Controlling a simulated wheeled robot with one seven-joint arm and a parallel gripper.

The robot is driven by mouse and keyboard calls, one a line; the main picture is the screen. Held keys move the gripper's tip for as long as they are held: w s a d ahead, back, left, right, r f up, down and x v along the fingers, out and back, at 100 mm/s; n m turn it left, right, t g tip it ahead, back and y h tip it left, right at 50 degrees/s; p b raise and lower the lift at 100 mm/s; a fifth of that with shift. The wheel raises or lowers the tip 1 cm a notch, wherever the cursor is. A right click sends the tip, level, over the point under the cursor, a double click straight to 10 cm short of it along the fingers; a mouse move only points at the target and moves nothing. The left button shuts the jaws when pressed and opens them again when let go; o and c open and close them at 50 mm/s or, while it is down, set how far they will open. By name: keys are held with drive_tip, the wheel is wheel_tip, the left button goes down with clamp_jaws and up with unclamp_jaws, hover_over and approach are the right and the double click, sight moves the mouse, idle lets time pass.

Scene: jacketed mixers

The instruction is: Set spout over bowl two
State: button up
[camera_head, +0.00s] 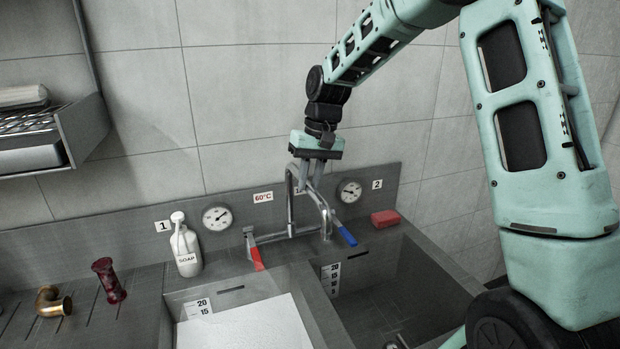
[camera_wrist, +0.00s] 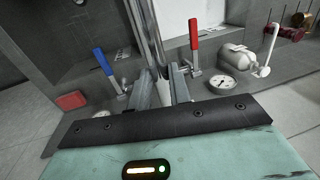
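The metal spout (camera_head: 325,207) rises from the tap between the blue handle (camera_head: 347,236) and the red handle (camera_head: 256,257). Its free end points forward, near the divider between the bowls. Bowl two (camera_head: 415,285) is the dark right-hand basin, under the "2" label. My gripper (camera_head: 314,180) is at the spout, fingers pointing down. In the wrist view the spout (camera_wrist: 153,40) runs between the two fingers of my gripper (camera_wrist: 161,88). The fingers stand a narrow gap apart. I cannot tell whether they press on the pipe, and its base is hidden.
Bowl one (camera_head: 172,335) on the left holds white content. A red fitting (camera_head: 109,280) and a brass elbow (camera_head: 53,302) are on the left drainboard.

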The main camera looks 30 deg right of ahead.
clamp_jaws()
drive_tip(key=w+d+n+g+p, duration=0.1)
drive_tip(key=d+n+p, duration=0.3)
drive_tip(key=d+n, duration=0.3)
drive_tip(key=shift+w+d+n, duration=0.3)
drive_tip(key=shift+w+d, duration=0.05)
drive_tip(key=shift+d, duration=1.15)
drive_tip(key=o, duration=0.7)
unclamp_jaws()
